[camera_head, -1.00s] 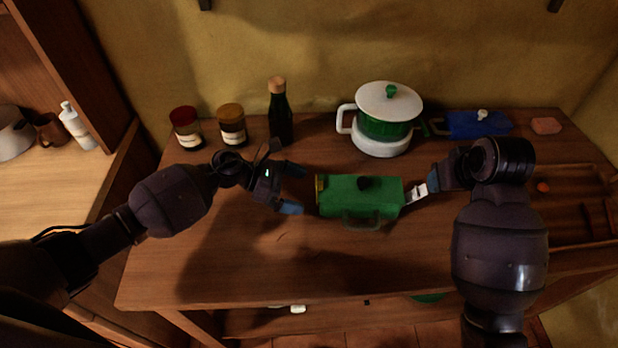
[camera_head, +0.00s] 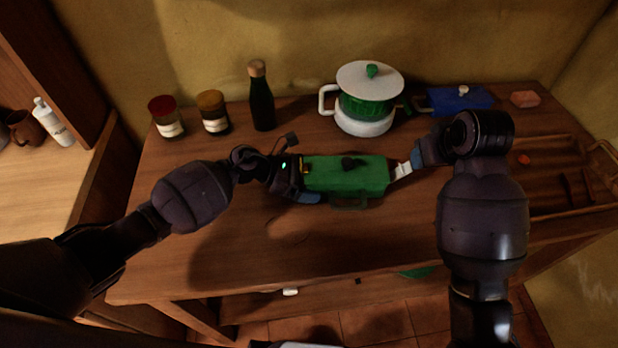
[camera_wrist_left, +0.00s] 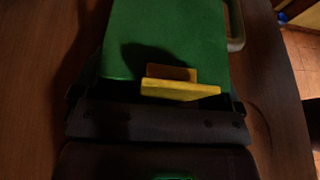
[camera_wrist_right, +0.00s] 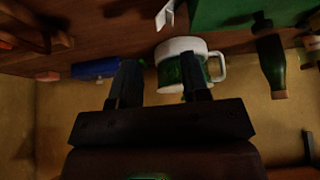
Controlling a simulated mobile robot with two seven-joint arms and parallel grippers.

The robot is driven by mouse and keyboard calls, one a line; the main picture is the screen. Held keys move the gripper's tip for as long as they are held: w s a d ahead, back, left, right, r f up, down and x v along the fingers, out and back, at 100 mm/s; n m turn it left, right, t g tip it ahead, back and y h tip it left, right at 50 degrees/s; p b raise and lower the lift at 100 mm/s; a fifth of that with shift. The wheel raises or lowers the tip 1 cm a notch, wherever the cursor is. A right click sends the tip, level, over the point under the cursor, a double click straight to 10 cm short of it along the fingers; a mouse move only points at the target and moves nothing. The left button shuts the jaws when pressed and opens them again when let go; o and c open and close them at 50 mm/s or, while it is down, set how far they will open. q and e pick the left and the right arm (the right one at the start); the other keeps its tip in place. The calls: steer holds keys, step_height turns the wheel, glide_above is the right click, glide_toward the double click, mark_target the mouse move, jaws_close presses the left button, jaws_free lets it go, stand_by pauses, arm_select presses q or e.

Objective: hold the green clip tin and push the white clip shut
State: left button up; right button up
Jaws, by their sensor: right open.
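The green clip tin (camera_head: 345,174) lies on the wooden table, a dark knob on its lid and a handle along its front. Its white clip (camera_head: 403,169) sticks out from the right end, tilted outward; it also shows in the right wrist view (camera_wrist_right: 166,14). A yellow clip (camera_wrist_left: 180,89) sits at the left end. My left gripper (camera_head: 302,174) is at that end, its fingers spread wide to either side of the tin; finger contact is not visible. My right gripper (camera_head: 417,156) is open and empty, just right of the white clip; in its wrist view both fingers show.
Behind the tin stand a white-lidded green pot (camera_head: 368,104), a dark bottle (camera_head: 261,103) and two jars (camera_head: 213,114). A blue box (camera_head: 458,100) and a pink block (camera_head: 525,99) lie at back right. A wooden tray (camera_head: 560,207) is at right. The front table is clear.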

arm_select(q)
steer(key=c, duration=0.7)
arm_select(e)
steer(key=shift+w+a+r, duration=0.15)
steer(key=c, duration=0.5)
steer(key=w+a, duration=0.1)
steer(key=a, duration=0.1)
steer(key=w+a+r+n, duration=0.1)
steer(key=a, duration=0.1)
steer(key=w+a+n+g+y, duration=0.1)
steer(key=a, duration=0.1)
steer(key=shift+w+r, duration=0.2)
steer(key=shift+r, duration=0.1)
jaws_close()
steer(key=w+d+f+m+g+h, duration=0.1)
steer(key=w+d+m+g+h, duration=0.1)
steer(key=d+g, duration=0.4)
steer(key=shift+t, duration=0.7)
steer(key=shift+s+d+f, duration=0.1)
steer(key=shift+d+f, duration=0.1)
steer(key=shift+f, duration=1.2)
steer(key=shift+w+d+f, duration=0.1)
steer(key=shift+d+f, duration=0.15)
steer(key=shift+f, duration=1.2)
steer(key=shift+s+d+f, duration=0.1)
steer(key=shift+d+f, duration=0.1)
steer(key=shift+f, duration=1.2)
